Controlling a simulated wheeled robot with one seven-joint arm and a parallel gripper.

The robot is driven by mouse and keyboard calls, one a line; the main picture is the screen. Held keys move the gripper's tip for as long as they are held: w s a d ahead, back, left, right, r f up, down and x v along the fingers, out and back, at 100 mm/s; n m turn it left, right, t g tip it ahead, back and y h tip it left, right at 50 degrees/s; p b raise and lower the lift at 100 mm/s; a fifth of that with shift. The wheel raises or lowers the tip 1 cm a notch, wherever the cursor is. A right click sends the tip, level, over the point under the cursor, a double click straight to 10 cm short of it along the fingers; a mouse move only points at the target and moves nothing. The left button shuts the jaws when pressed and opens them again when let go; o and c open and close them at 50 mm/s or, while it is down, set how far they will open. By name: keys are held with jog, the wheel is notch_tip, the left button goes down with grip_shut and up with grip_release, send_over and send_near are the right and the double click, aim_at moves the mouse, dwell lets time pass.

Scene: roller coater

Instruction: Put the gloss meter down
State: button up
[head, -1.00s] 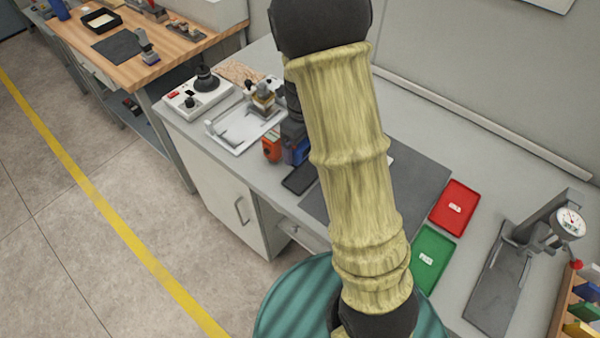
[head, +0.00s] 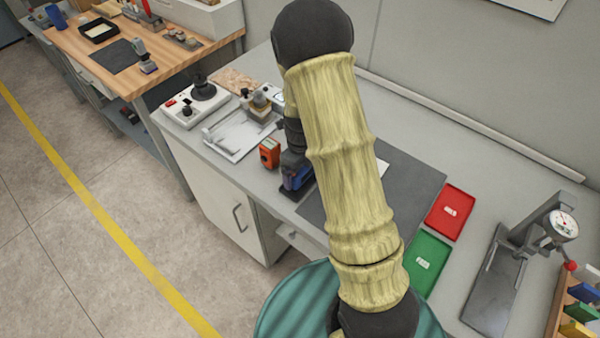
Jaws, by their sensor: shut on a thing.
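A small black pad or holder (head: 287,193) shows right under the blue device. Device and pad look very close or touching; I cannot tell whether its weight rests there.
An orange device (head: 269,153) stands just left of my gripper. A white tray (head: 236,148) and a white control box (head: 190,107) lie farther left. A dark mat (head: 312,208) is partly hidden by my arm. Red (head: 451,211) and green (head: 425,265) trays and a dial gauge stand (head: 525,245) are right.

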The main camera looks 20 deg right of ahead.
jog(key=shift+f, duration=1)
jog(key=shift+f, duration=0.15)
jog(key=o, duration=1)
jog(key=shift+w, duration=0.1)
jog(key=shift+o, duration=0.2)
notch_tip(320, 180, up, 12)
jog(key=shift+r+b, duration=0.15)
jog(key=shift+b, duration=0.5)
jog(key=shift+s, duration=0.2)
